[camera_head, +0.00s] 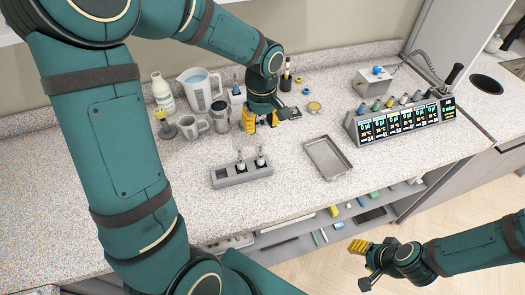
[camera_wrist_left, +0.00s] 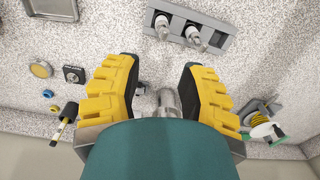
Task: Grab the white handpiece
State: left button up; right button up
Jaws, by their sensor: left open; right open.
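Two pale, slim handpiece-like items stand upright in a grey rack (camera_head: 225,180) near the front of the counter, the left one (camera_head: 240,163) and the right one (camera_head: 261,158). I cannot tell which is the white handpiece. They also show at the top of the left wrist view, in the rack (camera_wrist_left: 218,45). My left gripper (camera_head: 259,124) is open and empty, over the counter behind the rack. Its yellow fingers stand apart in the left wrist view (camera_wrist_left: 158,80). My right gripper (camera_head: 362,262) is open and empty in front of the counter, low at the right.
A metal tray (camera_head: 345,171) lies right of the rack. A mug (camera_head: 190,126), metal cup (camera_head: 220,116), jug (camera_head: 198,90) and bottle (camera_head: 162,91) stand left of my left gripper. A display unit (camera_head: 400,120) is at the right. The counter's front left is clear.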

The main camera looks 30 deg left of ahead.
aim_at(260, 154)
pick_arm(q)
jog(key=f, duration=1.3)
jog(key=shift+s+f, duration=0.3)
jog(key=shift+s, duration=0.05)
grip_shut()
